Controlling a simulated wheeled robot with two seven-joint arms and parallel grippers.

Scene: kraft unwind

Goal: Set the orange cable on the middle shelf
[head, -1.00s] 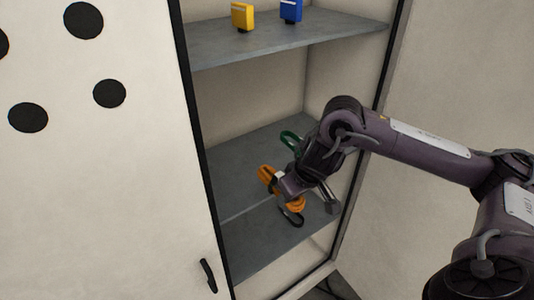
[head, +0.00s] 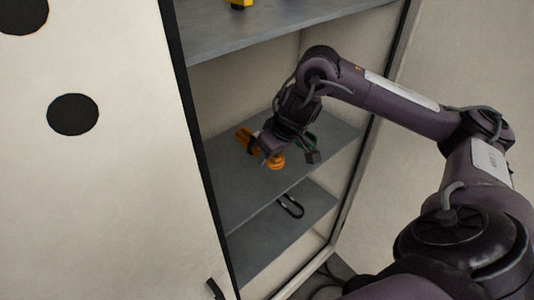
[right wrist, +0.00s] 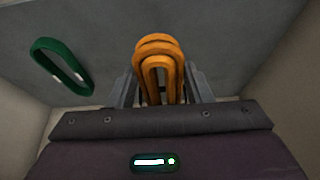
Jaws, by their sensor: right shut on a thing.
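The orange cable (head: 245,138) is a coiled loop over the middle shelf (head: 232,185) of the open cabinet. My right gripper (head: 264,154) is shut on it; the cable sticks out on both sides of the hand. In the right wrist view the orange cable (right wrist: 160,62) stands between the two fingers (right wrist: 160,88), with the grey shelf surface beyond. I cannot tell whether the cable touches the shelf. My left gripper is not in view.
A green cable (right wrist: 60,66) lies on the middle shelf beside the orange one, mostly hidden by my arm in the head view. A black cable (head: 291,206) lies on the lower shelf. A yellow item (head: 240,3) stands on the top shelf. The white spotted door (head: 90,190) borders the left.

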